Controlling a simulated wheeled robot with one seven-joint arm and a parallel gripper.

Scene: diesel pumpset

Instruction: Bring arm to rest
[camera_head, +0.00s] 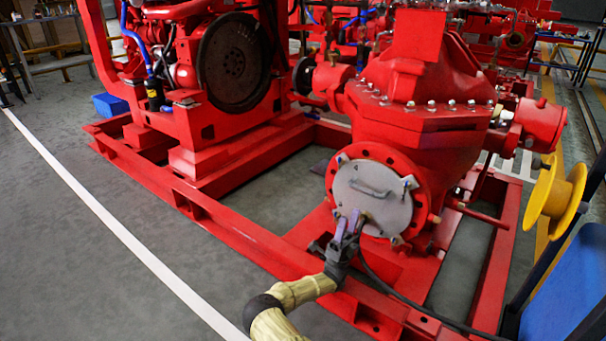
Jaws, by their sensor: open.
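My gripper (348,222) is at the lower middle of the head view, at the end of my tan arm. Its two fingers point up and stand apart, with nothing visible between them. It is in front of the lower part of a round grey cover plate (375,188) with a handle, on the flange of the red pump (410,105). I cannot tell whether the fingertips touch the plate.
The red base frame (245,235) runs under the pump and the red engine (195,60) at left. A yellow spool (555,198) and a blue panel (570,285) stand at right. A black cable runs along the frame's front. Grey floor at lower left is clear.

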